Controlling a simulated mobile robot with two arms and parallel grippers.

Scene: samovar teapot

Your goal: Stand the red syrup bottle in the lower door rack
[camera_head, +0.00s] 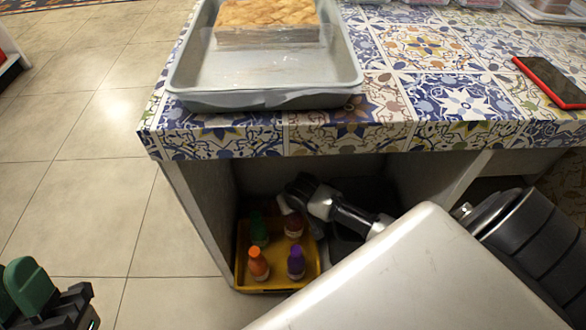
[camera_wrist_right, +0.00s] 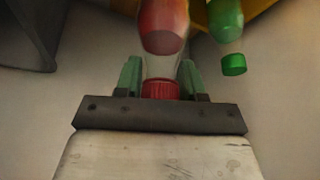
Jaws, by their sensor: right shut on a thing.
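The red syrup bottle (camera_wrist_right: 163,28) is in the right wrist view, with its red cap (camera_wrist_right: 160,89) towards my wrist. My right gripper (camera_wrist_right: 160,75) is shut on its neck, one green finger on each side. In the head view the red bottle (camera_head: 294,226) is at the back right of a yellow tray (camera_head: 243,272) under the counter, and the arm partly hides the gripper there. My left gripper (camera_head: 20,285) is at the lower left corner, partly cut off, away from the bottles. I cannot make out the lower door rack.
Green (camera_head: 259,229), orange (camera_head: 258,264) and purple (camera_head: 296,263) bottles stand close by in the tray. The cubby side wall (camera_head: 203,215) and tiled counter (camera_head: 345,133) surround the reach. A pale grey panel (camera_head: 430,280) fills the lower right. Floor at left is clear.

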